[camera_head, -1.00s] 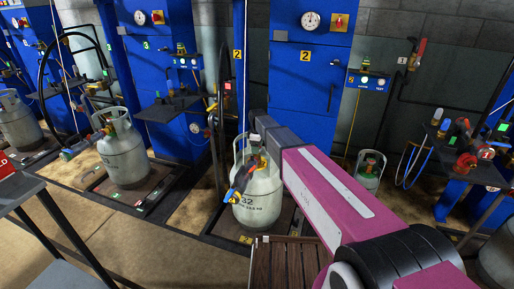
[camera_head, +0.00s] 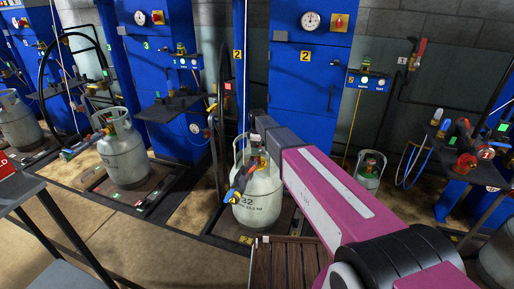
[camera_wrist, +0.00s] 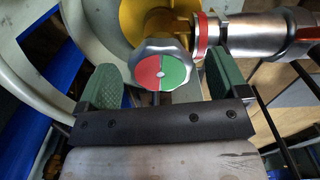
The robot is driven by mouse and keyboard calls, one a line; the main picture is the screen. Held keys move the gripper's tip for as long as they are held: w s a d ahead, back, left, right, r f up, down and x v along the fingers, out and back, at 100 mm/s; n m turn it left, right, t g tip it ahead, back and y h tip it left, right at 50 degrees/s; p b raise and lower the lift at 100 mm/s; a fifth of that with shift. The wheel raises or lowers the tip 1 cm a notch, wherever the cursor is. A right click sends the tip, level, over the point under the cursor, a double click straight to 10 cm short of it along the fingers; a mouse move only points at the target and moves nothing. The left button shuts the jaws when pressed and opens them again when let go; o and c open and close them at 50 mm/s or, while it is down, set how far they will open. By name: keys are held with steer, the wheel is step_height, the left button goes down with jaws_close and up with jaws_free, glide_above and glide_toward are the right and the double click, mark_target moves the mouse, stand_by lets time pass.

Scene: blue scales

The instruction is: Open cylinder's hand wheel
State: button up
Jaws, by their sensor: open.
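The grey gas cylinder (camera_head: 258,201) marked 32 stands on a scale platform in the middle of the head view. Its hand wheel (camera_wrist: 161,66) shows in the wrist view as a silver knurled knob with a red and green face. My gripper (camera_wrist: 160,88) is open, with one green padded finger on each side of the wheel. Gaps show between the fingers and the wheel, and nothing is held. A metal connector (camera_wrist: 262,40) with a red ring joins the yellow valve body (camera_wrist: 137,20) at the right. In the head view my arm hides part of the cylinder's top.
Blue cabinets with gauges (camera_head: 312,75) stand behind the cylinder. Another grey cylinder (camera_head: 124,158) stands on a scale to the left, and a smaller one (camera_head: 368,172) to the right. A slatted wooden surface (camera_head: 288,265) lies in front.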

steer(key=shift+r, duration=0.1)
step_height(320, 180, up, 11)
steer(key=shift+f, duration=0.2)
stand_by(0.5)
